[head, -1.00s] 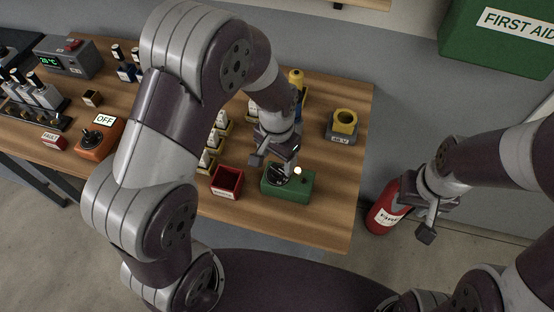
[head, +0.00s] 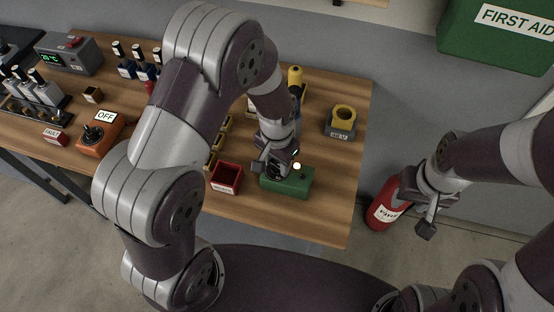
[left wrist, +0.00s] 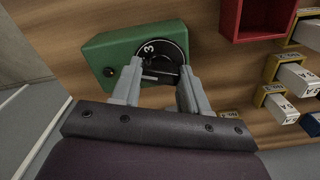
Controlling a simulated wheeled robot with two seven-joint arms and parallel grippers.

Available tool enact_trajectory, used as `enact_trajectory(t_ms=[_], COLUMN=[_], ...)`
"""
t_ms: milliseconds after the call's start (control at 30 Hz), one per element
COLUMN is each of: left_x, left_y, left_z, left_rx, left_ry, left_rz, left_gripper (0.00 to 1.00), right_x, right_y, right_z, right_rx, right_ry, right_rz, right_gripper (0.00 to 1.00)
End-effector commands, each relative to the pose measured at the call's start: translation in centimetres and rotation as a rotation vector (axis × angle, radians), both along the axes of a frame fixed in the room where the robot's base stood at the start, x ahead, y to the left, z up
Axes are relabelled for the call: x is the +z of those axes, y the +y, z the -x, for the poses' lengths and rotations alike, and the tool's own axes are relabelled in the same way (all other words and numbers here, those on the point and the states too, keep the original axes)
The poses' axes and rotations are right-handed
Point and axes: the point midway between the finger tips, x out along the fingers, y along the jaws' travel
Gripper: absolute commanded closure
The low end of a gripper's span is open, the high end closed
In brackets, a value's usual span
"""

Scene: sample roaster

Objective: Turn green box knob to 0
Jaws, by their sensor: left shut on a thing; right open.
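The green box (head: 298,184) sits near the front right of the wooden table. In the left wrist view, the green box (left wrist: 108,48) carries a round black dial (left wrist: 174,36) with a white 3 on it. My left gripper (head: 275,167) is over the box; in the left wrist view its two fingers (left wrist: 163,74) are closed on the knob at the dial. The fingers and arm partly hide the knob, and no 0 mark can be read. My right gripper (head: 418,212) is open and empty, off the table's right side.
A red open bin (head: 227,178) stands just left of the green box. A grey and yellow holder (head: 341,124) is behind it to the right. An orange box marked OFF (head: 99,133) is at the left. A fire extinguisher (head: 384,205) stands beyond the table's right edge.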

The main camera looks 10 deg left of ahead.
Motion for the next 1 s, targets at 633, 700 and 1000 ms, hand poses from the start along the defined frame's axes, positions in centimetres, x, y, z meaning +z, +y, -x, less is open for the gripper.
enact_trajectory(t_ms=[633, 700, 1000], left_x=[0.1, 0.2, 0.1], left_y=[0.0, 0.0, 0.0], left_z=[0.0, 0.0, 0.0], left_rx=[0.502, 0.568, 0.853], left_ry=[0.001, 0.0, 0.001], left_rz=[0.0, 0.0, 0.0], left_gripper=[0.86, 0.86, 0.86], right_x=[1.5, 1.6, 2.2], right_y=[0.0, 0.0, 0.0], right_z=[0.0, 0.0, 0.0], right_rx=[0.0, 0.0, 0.0], right_ry=[0.0, 0.0, 0.0], right_rz=[0.0, 0.0, 0.0], right_gripper=[0.57, 0.57, 0.57])
